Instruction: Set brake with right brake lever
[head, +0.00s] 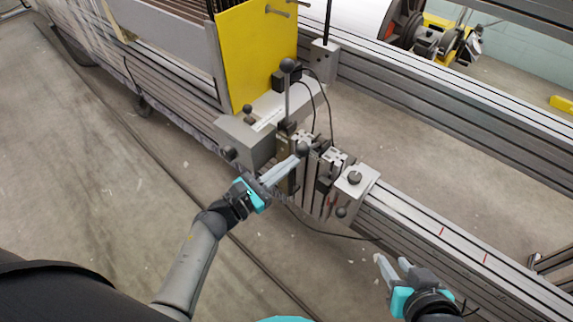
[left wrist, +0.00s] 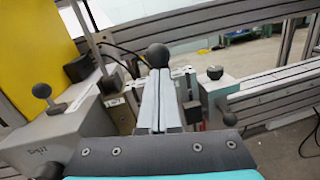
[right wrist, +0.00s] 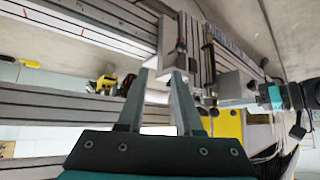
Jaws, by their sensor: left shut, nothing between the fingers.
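A brake lever with a black ball knob (head: 302,149) stands at the middle of the machine, right of a second, upright lever with a black ball (head: 288,65). My left gripper (head: 294,161) is shut and empty, its fingertips right at the nearer knob. In the left wrist view that knob (left wrist: 158,55) shows just beyond the closed fingertips (left wrist: 158,74); whether they touch it I cannot tell. The rod below this knob is mostly hidden by the fingers. My right gripper (head: 391,262) is open and empty, low at the right, apart from the machine.
A yellow plate (head: 258,50) rises behind the levers. Grey boxes with small black knobs flank them, one at left (head: 245,140) and one at right (head: 356,183). A long slotted rail (head: 440,232) runs to the lower right. Thin cables hang near the levers. The floor in front is clear.

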